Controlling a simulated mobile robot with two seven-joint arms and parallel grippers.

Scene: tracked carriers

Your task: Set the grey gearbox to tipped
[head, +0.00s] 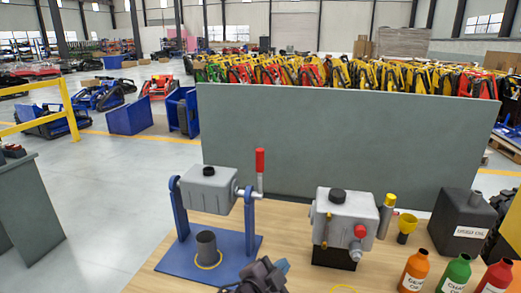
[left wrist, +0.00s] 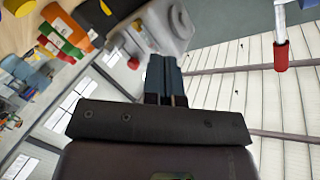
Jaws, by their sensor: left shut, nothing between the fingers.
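A grey gearbox (head: 208,188) with a black cap on top hangs between the uprights of a blue stand (head: 178,262). It looks roughly upright. A lever with a red grip (head: 260,161) stands up at its right side; this grip also shows in the left wrist view (left wrist: 282,56). A second grey gearbox (head: 346,216), with a red knob, sits on a black block to the right; part of it shows in the left wrist view (left wrist: 172,22). My left gripper (head: 279,267) is shut and empty in front of the stand, apart from the lever. My right gripper is out of view.
A dark cup (head: 206,248) stands under the hung gearbox. A grey panel (head: 330,140) closes the bench's back.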

